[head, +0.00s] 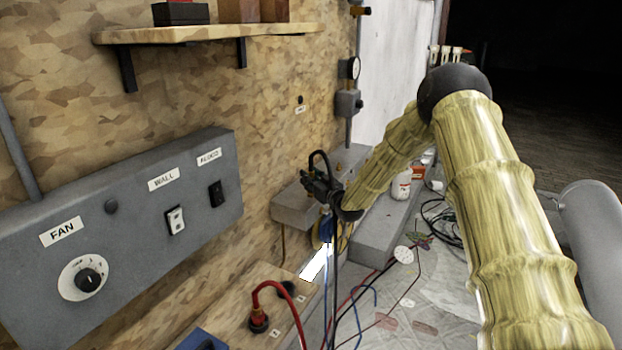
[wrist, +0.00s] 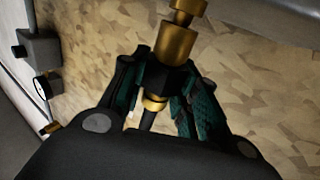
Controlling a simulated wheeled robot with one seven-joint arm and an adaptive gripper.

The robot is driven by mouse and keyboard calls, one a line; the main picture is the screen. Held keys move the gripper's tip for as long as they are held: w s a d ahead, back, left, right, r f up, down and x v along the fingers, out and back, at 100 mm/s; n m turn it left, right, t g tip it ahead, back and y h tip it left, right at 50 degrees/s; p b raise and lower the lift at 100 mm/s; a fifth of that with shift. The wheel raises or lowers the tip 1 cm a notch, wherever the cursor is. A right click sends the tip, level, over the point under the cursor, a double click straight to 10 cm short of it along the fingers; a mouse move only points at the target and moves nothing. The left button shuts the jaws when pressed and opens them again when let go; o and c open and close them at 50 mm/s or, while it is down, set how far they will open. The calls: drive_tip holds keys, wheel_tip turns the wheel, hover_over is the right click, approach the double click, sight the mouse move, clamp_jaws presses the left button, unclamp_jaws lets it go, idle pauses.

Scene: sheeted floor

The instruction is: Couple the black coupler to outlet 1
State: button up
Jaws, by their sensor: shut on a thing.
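My gripper (head: 322,187) is out by the plywood wall, above the grey ledge. In the wrist view its two green-padded fingers (wrist: 167,100) are shut on the black coupler (wrist: 163,78), one on each side. The coupler has a black body with a brass collar (wrist: 177,43) ahead and a brass ring behind. A dark hose (wrist: 148,120) runs from its rear. A further brass piece (wrist: 185,8) lies in line ahead at the top edge; I cannot tell whether it is an outlet fitting or part of the coupler. No outlet number is readable.
A grey control box (head: 120,215) is at left below a wooden shelf (head: 205,33). A wooden block (head: 225,307) with a red cable plug (head: 258,322) is in front. Cables hang below my gripper. A grey ledge (head: 385,228) runs behind.

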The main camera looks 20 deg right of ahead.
drive_tip(key=shift+f, duration=0.35)
drive_tip(key=o, duration=1.1)
drive_tip(key=shift+s, duration=0.1)
